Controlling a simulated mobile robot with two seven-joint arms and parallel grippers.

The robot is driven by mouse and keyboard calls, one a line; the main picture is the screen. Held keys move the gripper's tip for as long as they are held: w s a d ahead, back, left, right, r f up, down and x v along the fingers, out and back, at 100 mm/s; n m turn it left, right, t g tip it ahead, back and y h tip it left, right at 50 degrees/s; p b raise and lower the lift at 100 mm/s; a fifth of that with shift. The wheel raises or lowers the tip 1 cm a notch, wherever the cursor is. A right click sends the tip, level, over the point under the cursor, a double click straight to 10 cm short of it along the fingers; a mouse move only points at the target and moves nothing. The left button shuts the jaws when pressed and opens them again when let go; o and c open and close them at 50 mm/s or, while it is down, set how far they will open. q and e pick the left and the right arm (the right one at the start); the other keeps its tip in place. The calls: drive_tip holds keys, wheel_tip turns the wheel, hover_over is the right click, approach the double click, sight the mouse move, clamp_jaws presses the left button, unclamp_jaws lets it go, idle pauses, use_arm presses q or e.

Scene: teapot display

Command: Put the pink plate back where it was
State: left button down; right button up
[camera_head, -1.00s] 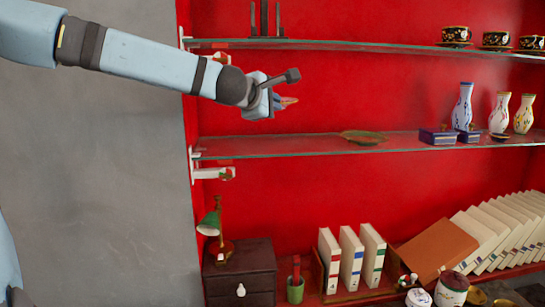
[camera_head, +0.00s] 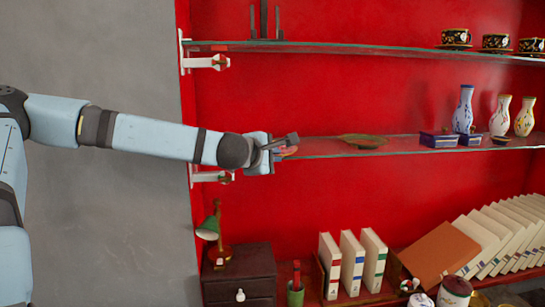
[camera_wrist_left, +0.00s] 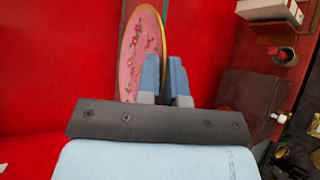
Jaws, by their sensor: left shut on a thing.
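The pink plate (camera_wrist_left: 140,58) with a gold rim and painted flowers shows in the left wrist view, beside my fingers. My left gripper (camera_wrist_left: 165,72) is shut on it. In the head view my left gripper (camera_head: 277,146) is at the left end of the middle glass shelf (camera_head: 318,149), about level with it. Only a small pinkish bit of the plate (camera_head: 290,151) shows there, as the gripper hides the rest. I cannot tell whether the plate touches the shelf. My right gripper is not in view.
The upper shelf (camera_head: 340,48) is above my gripper.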

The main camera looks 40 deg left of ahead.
use_arm(q)
drive_tip(key=c, duration=1.7)
unclamp_jaws()
drive_tip(key=shift+d, duration=0.1)
drive_tip(key=o, duration=0.4)
drive_tip(key=shift+o, duration=0.2)
drive_tip(key=shift+r, duration=0.1)
drive_tip(key=v, duration=1.2)
